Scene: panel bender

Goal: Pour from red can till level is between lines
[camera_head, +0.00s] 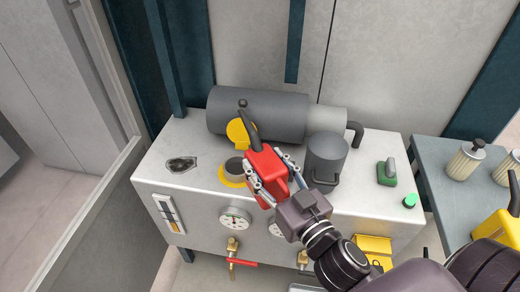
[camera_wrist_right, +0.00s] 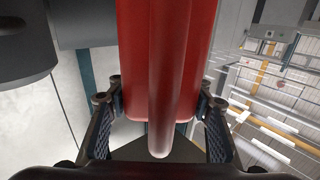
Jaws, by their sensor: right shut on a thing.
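The red can (camera_head: 268,172) is in my right gripper (camera_head: 268,183), whose fingers close on its two sides. In the right wrist view the can (camera_wrist_right: 135,60) fills the middle between the fingers of the gripper (camera_wrist_right: 160,125). The can's dark spout (camera_head: 252,130) points away toward the motor, to the right of the filler opening (camera_head: 235,167) with its yellow rim. No stream of liquid shows. The yellow filler cap (camera_head: 241,131) stands open behind the opening. The level gauge (camera_head: 168,212) is on the tank's front left; its level and lines are too small to read. My left gripper is out of view.
A grey motor (camera_head: 260,113) lies along the back of the tank top (camera_head: 205,150). Dials (camera_head: 236,218) and a red-handled valve (camera_head: 234,262) are on the front.

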